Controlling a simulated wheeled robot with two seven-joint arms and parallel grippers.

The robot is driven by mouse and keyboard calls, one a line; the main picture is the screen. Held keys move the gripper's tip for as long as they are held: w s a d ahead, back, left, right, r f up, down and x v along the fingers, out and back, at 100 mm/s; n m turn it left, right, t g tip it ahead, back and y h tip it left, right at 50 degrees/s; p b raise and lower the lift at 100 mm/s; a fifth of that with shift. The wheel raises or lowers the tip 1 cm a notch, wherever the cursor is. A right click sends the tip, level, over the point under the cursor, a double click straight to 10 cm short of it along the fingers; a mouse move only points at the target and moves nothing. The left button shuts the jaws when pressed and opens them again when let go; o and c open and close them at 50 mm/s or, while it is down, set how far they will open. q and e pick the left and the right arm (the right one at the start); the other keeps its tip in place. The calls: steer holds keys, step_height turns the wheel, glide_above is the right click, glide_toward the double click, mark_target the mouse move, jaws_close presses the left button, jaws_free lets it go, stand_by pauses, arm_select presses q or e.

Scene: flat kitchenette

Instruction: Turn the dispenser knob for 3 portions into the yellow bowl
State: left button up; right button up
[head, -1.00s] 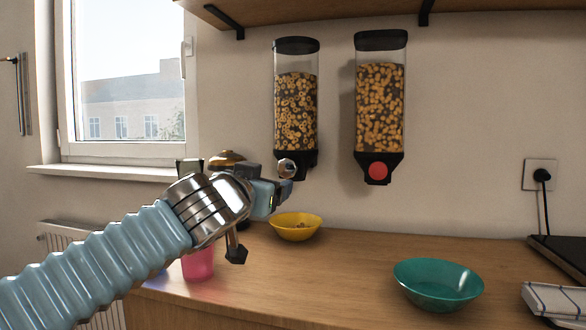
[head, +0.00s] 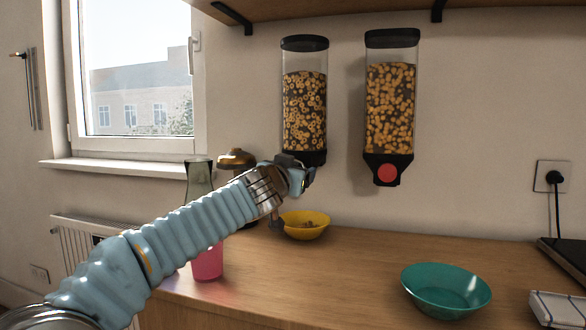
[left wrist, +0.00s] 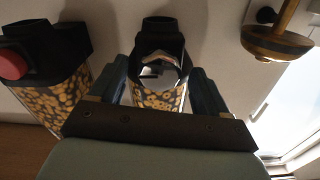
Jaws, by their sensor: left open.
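The left cereal dispenser (head: 304,112) hangs on the wall, with rings of cereal in its clear body and a black outlet below. Its silver knob (left wrist: 158,72) shows in the left wrist view between the fingers of my left gripper (left wrist: 157,82), which is open; I cannot tell whether they touch it. In the head view, my left gripper (head: 303,176) is in front of the outlet and hides the knob. The yellow bowl (head: 306,232) stands on the counter below, with a little cereal in it. My right gripper is not in view.
A second dispenser (head: 390,105) with a red knob (head: 387,173) hangs to the right. A teal bowl (head: 445,290) stands at the front right of the counter (head: 350,275). The counter between the bowls is clear.

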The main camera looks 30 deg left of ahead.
arm_select(q)
steer(key=c, duration=1)
steer(key=shift+c, duration=0.2)
steer(key=shift+m, duration=0.3)
steer(key=m, duration=1.6)
steer(key=shift+f+m, duration=0.1)
steer(key=shift+m, duration=0.2)
